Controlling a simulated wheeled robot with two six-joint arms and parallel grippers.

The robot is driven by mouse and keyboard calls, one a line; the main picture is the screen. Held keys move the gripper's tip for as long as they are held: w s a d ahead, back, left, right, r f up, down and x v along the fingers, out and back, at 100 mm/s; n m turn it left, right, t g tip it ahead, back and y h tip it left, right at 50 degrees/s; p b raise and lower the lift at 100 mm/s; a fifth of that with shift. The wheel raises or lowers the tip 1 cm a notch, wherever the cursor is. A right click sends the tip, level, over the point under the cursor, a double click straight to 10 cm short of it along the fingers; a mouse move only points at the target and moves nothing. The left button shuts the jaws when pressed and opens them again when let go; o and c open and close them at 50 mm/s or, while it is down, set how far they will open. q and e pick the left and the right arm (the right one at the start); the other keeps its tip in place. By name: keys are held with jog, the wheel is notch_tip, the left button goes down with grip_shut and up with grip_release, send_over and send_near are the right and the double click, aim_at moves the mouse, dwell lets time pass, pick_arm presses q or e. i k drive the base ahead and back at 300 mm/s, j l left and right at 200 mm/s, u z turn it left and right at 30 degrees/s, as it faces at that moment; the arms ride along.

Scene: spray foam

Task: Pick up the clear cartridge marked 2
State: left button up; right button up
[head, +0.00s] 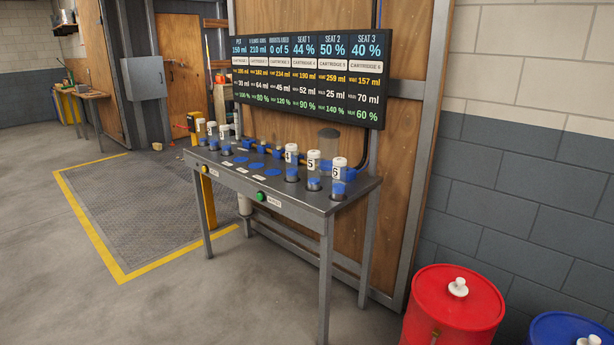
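A grey metal bench (262,195) stands against the wooden wall panel. Three small white-topped cartridges stand in a row at its far left end; the middle one (212,129) sits between two similar ones, and their numbers are too small to read for sure, so I cannot tell which is marked 2. Three larger-looking white-topped cartridges stand at the near right end, and their marks look like 4 (291,152), 5 (313,159) and 6 (338,166). Neither of my grippers is in the head view.
Blue round discs (256,166) lie mid-bench. A green button (261,196) is on the front edge. A dark display board (305,78) hangs above. A red drum (455,310) and a blue drum (562,332) stand at the lower right. The floor (180,300) in front is clear.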

aim_at(212, 125)
jog(key=i+j+z, duration=0.1)
jog(key=i+j, duration=0.15)
jog(key=j, duration=0.25)
jog(key=i+j+z, duration=0.1)
jog(key=i+j, duration=0.15)
jog(key=j, duration=0.3)
jog(key=i+j+z, duration=0.1)
jog(key=i+j, duration=0.15)
jog(key=j, duration=0.3)
jog(key=i+j+z, duration=0.1)
jog(key=j, duration=0.45)
jog(key=i+j+z, duration=0.1)
jog(key=i+j, duration=0.2)
jog(key=j, duration=0.3)
jog(key=i+j+z, duration=0.1)
jog(key=j, duration=0.45)
jog(key=i+j+z, duration=0.1)
jog(key=j, duration=0.55)
jog(key=i+j+z, duration=0.1)
jog(key=i+j, duration=0.15)
jog(key=j, duration=0.35)
